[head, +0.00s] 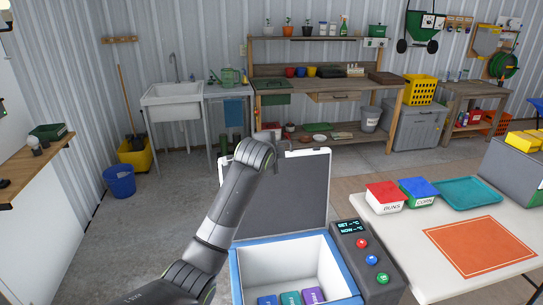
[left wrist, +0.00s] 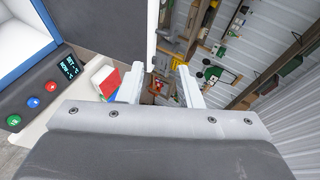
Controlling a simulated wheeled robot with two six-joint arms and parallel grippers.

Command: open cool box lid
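The cool box (head: 238,268) is blue outside and white inside. Its lid (head: 305,190), dark grey on the inner face with a pale rim, stands raised, close to upright, at the back of the box. Blue, teal and purple packs lie inside. My left arm crosses in front of the lid's left part, its wrist at the lid's top edge. In the left wrist view my left gripper (left wrist: 160,68) has its two fingers apart, with the edge of the lid (left wrist: 105,22) close to the left finger. I cannot tell whether they touch. My right gripper is out of view.
A control panel (head: 361,262) with a display and coloured buttons is on the box's right side. The white table (head: 402,240) at right holds red and blue tubs, a teal tray (head: 468,190) and an orange mat (head: 478,246). A blue bucket (head: 119,181) stands on the open floor at left.

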